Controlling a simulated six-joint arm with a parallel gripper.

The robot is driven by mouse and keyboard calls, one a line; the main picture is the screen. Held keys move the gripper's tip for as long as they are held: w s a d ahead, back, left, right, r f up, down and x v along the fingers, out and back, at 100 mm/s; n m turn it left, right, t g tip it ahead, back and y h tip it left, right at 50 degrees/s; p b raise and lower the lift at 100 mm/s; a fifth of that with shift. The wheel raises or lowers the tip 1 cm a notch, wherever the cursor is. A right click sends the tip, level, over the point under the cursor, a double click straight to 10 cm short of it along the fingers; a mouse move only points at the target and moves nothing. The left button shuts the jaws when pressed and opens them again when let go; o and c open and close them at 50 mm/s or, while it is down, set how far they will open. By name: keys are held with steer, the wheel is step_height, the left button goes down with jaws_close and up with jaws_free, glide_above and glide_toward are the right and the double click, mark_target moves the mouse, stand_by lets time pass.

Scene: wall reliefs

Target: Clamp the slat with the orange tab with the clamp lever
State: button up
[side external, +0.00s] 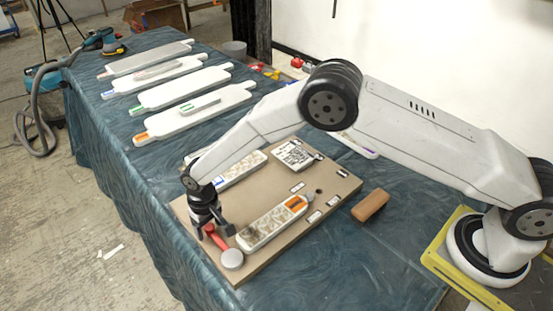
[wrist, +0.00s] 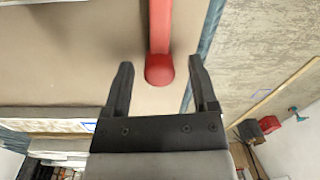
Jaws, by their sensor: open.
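The slat with the orange tab (side external: 270,226) lies on the brown board, its orange tab (side external: 295,202) at the far right end. The red clamp lever (side external: 214,238) is beside the slat's near left end, close to a round grey pad (side external: 232,259). My gripper (side external: 213,229) is open and points down at the lever. In the wrist view, the lever's rounded red end (wrist: 160,68) lies between the open fingers (wrist: 160,62), with a visible gap on both sides.
The board (side external: 325,183) also bears a slat with a blue tab (side external: 240,170), partly behind my arm, and a white printed plate (side external: 295,155). A brown block (side external: 370,205) lies right of the board. Several white slats (side external: 190,90) lie at the back of the blue-covered table.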

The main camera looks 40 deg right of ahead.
jaws_close()
stand_by(1.4)
